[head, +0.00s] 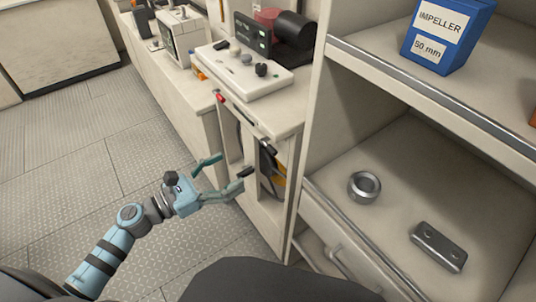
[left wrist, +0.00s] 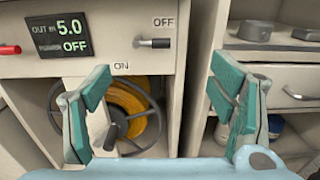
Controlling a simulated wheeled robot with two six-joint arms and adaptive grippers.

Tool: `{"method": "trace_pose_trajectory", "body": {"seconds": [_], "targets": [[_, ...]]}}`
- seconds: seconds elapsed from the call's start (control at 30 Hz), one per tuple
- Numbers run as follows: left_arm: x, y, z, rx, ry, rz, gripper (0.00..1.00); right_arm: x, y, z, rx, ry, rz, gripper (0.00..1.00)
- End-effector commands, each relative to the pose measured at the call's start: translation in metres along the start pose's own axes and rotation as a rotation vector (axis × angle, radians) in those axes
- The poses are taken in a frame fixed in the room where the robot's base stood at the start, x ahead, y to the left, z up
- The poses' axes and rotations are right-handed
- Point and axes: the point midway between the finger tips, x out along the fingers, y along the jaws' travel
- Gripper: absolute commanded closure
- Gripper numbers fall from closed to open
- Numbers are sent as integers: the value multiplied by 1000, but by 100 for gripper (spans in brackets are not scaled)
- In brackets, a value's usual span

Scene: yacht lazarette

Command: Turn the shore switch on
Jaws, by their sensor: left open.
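The shore switch (left wrist: 152,43) is a dark lever on a grey pivot, on the white cabinet front in the left wrist view. It lies level, pointing right, beneath the OFF label (left wrist: 164,22). The ON label (left wrist: 121,66) is below and left of the pivot. A dark display (left wrist: 59,36) beside it reads "5.0" and "OFF". In the head view the switch looks like a small dark bar (head: 268,146). My left gripper (head: 231,172) is open and empty, in front of the cabinet and apart from the lever. My right gripper is not in view.
Below the switch, an opening holds a black handwheel (left wrist: 130,118) and a yellow coil (left wrist: 146,100). A red handle (left wrist: 10,50) is left of the display. Shelves at right hold a metal ring (head: 364,187), a metal block (head: 438,247) and a blue impeller box (head: 447,35). The floor at left is clear.

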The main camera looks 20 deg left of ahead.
Motion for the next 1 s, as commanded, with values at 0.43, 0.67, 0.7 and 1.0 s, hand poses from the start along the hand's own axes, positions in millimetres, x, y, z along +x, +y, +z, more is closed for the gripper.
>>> {"method": "trace_pose_trajectory", "body": {"seconds": [0.43, 0.67, 0.7, 1.0], "targets": [[114, 3, 0, -2, 3, 7, 23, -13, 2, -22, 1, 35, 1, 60], [131, 2, -1, 0, 6, 6, 23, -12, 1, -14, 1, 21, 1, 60], [131, 2, -1, 0, 7, 6, 23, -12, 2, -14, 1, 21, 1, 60], [130, 3, -1, 1, 7, 7, 45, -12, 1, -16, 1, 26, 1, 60]]}}
